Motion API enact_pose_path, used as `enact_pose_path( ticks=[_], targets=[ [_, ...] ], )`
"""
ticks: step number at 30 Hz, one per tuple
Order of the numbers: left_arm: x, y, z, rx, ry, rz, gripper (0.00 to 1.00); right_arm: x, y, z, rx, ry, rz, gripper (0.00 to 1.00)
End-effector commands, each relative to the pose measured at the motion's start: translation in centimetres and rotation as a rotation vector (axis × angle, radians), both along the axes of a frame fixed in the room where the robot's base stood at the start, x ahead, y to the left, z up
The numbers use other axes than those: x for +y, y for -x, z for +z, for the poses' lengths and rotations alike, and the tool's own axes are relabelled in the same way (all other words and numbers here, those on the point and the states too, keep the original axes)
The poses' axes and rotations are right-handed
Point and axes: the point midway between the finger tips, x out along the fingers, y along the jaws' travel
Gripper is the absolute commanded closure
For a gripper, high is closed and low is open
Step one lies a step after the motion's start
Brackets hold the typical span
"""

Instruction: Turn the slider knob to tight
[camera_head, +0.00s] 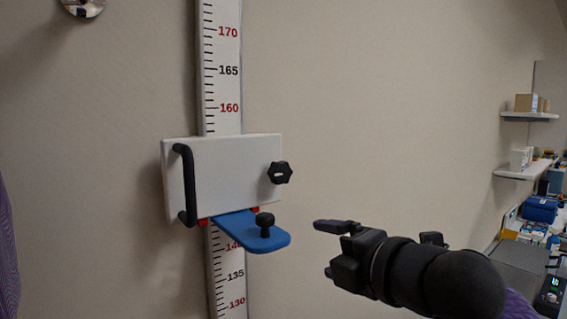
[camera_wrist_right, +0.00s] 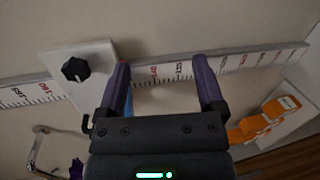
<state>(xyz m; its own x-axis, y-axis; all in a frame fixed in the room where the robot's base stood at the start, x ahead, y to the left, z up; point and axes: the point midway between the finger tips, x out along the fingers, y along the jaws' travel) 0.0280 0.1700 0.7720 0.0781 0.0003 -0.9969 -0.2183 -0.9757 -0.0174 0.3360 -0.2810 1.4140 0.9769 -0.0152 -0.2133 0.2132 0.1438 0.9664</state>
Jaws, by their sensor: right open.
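A white slider plate (camera_head: 225,165) sits on a vertical measuring scale (camera_head: 221,65). A black lobed knob (camera_head: 280,172) with a small white mark is on its right edge; the knob (camera_wrist_right: 75,69) and plate (camera_wrist_right: 95,50) also show in the wrist view. A black handle (camera_head: 186,185) is at the plate's left. A blue paddle (camera_head: 270,238) with a small black knob (camera_head: 264,224) sticks out below. My right gripper (camera_head: 322,248) is open and empty, right of the paddle and below the lobed knob, apart from both. In the wrist view its fingers (camera_wrist_right: 160,66) frame the scale.
Shelves (camera_head: 523,170) with boxes and a cluttered counter with a blue case (camera_head: 540,209) stand at the far right. Orange items (camera_wrist_right: 268,120) show at the right of the wrist view. The wall between the plate and the shelves is bare.

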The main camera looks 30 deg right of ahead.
Motion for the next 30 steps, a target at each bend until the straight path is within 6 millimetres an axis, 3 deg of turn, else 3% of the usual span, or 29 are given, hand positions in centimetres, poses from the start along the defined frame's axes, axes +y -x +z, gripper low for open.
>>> enact_pose_path(
  ticks=[1, 3, 6, 11, 14, 15, 21, 30],
  targets=[
    [0.0, 0.0, 0.0, -0.001, -0.001, 0.0, 0.5, 0.7, 0.8, 3.9, -0.087, 0.131, 0.047, 0.13],
    [0.1, 0.0, -0.1, -0.001, -0.001, 0.001, 0.5, 1.8, 2.0, 7.6, -0.173, 0.277, 0.1, 0.13],
    [0.1, -0.1, 0.4, -0.002, -0.003, 0.001, 0.5, 2.6, 2.7, 9.8, -0.222, 0.367, 0.132, 0.13],
    [0.2, -0.2, 4.0, -0.005, -0.002, 0.005, 0.5, 2.9, 0.4, 10.7, -0.219, 0.373, 0.138, 0.13],
    [0.1, -0.3, 4.5, -0.006, 0.0, 0.006, 0.5, 3.0, -2.4, 10.3, -0.216, 0.383, 0.134, 0.13],
    [0.1, -0.3, 5.9, -0.007, 0.0, 0.006, 0.5, 3.1, -2.9, 10.8, -0.222, 0.374, 0.129, 0.13],
    [0.0, -0.4, 9.5, -0.009, 0.0, 0.005, 0.5, 3.1, -4.7, 10.6, -0.222, 0.367, 0.133, 0.13],
    [-0.2, -0.4, 12.2, -0.01, 0.005, 0.005, 0.5, 3.1, -6.7, 10.0, -0.225, 0.363, 0.128, 0.13]
  ],
)
